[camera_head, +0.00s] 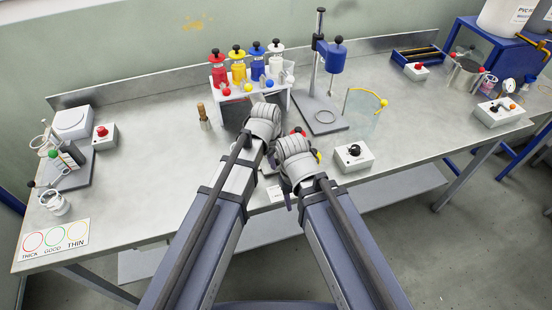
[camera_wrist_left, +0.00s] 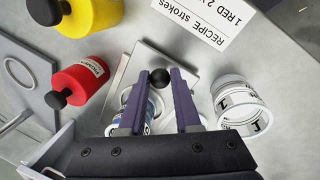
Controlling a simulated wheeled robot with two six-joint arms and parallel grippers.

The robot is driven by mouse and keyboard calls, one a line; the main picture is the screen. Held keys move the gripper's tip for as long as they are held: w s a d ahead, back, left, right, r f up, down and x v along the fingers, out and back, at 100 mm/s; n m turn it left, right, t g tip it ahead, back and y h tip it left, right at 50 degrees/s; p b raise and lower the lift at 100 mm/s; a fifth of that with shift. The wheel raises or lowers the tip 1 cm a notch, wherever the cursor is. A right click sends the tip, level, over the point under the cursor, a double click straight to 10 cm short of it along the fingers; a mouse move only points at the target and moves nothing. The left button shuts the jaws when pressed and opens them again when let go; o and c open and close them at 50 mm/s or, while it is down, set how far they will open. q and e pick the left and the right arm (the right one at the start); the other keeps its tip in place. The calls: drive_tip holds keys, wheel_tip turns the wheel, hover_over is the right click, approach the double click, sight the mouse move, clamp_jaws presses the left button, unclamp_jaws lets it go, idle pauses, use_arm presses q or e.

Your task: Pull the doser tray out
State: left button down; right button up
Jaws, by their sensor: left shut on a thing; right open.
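In the left wrist view, the doser tray (camera_wrist_left: 151,55) is a light grey plate with a round black knob (camera_wrist_left: 160,77). My left gripper (camera_wrist_left: 168,82) has its two purple fingers closed about this knob. A labelled cup (camera_wrist_left: 141,112) shows partly behind the fingers, over the tray. In the head view, my left gripper (camera_head: 265,122) is above the bench, in front of the doser rack (camera_head: 283,98), and its wrist hides the tray and knob. My right gripper (camera_head: 297,165) is just right of and below it, open; its fingers are mostly hidden.
A labelled cup (camera_wrist_left: 241,106) and recipe card (camera_wrist_left: 198,22) are at right.

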use_arm(q)
drive_tip(key=shift+s+d, duration=0.15)
drive_tip(key=shift+s, duration=0.3)
use_arm(e)
drive_tip(key=shift+s+d, duration=0.15)
drive_tip(key=shift+s, duration=0.25)
use_arm(q)
drive_tip(key=shift+w, duration=0.1)
drive_tip(key=c, duration=0.6)
unclamp_jaws()
drive_tip(key=shift+r, duration=0.15)
use_arm(e)
drive_tip(key=shift+r, duration=0.15)
use_arm(q)
drive_tip(key=r+p, duration=0.2)
drive_tip(key=s+r+p, duration=0.1)
drive_tip(key=r+p, duration=0.2)
drive_tip(key=a+r+p, duration=0.1)
drive_tip(key=r+p, duration=0.1)
drive_tip(key=shift+s+r+p, duration=0.15)
drive_tip(key=shift+r+p, duration=0.05)
drive_tip(key=shift+p, duration=0.15)
use_arm(e)
wheel_tip(320, 180, up, 7)
drive_tip(key=shift+r, duration=0.2)
